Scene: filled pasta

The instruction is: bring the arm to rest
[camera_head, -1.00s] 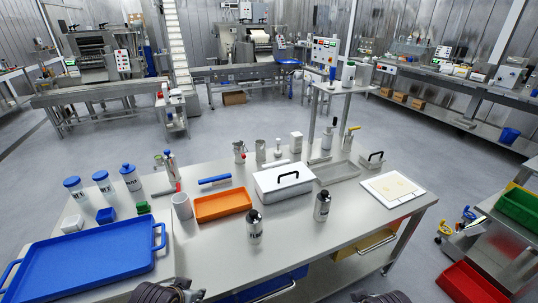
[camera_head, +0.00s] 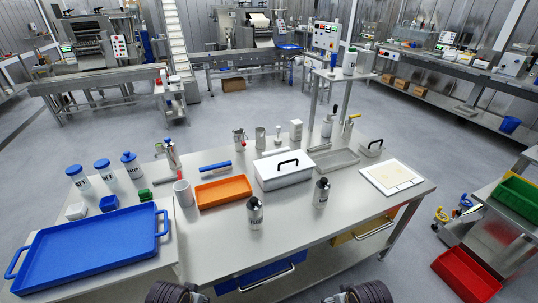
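Dark ribbed parts of my two arms show at the bottom edge, one left of centre and one right of centre. No gripper fingers show in the head view, so both grippers are out of sight. The steel worktable (camera_head: 320,232) in front of me carries a blue tray (camera_head: 90,252) at the left. An orange tray (camera_head: 222,192) and a white lidded box with a black handle (camera_head: 283,170) stand near the middle. Nothing is seen held by either arm.
Several blue-lidded jars (camera_head: 103,168) stand at the left, and a white board (camera_head: 391,178) lies at the right. Red (camera_head: 466,272) and green (camera_head: 519,199) bins are at far right.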

